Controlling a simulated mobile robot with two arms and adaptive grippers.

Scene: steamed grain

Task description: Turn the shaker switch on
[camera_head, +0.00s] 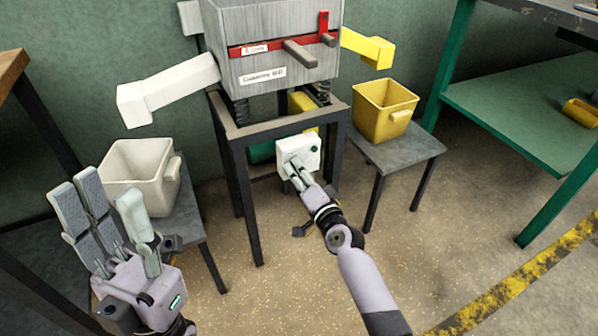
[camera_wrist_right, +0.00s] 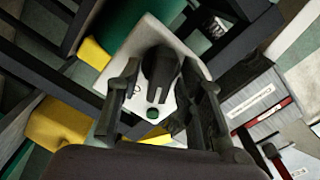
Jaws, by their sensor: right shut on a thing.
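The shaker switch is a white box (camera_head: 299,150) mounted low on the front of the machine's dark stand, with a green button (camera_head: 314,149) on its right side. In the right wrist view the box (camera_wrist_right: 185,70) fills the middle, with the green button (camera_wrist_right: 153,114) below. My right gripper (camera_head: 292,168) is at the lower left of the box, its fingers shut on the switch. My left gripper (camera_head: 108,195) is open and empty at the lower left, in front of the white bin.
A grey machine (camera_head: 275,50) with a red strip stands above on the dark stand (camera_head: 247,205). A white bin (camera_head: 140,178) is on the left stool, a yellow bin (camera_head: 385,110) on the right stool (camera_head: 395,160). A green shelf (camera_head: 520,115) stands right. The floor in front is clear.

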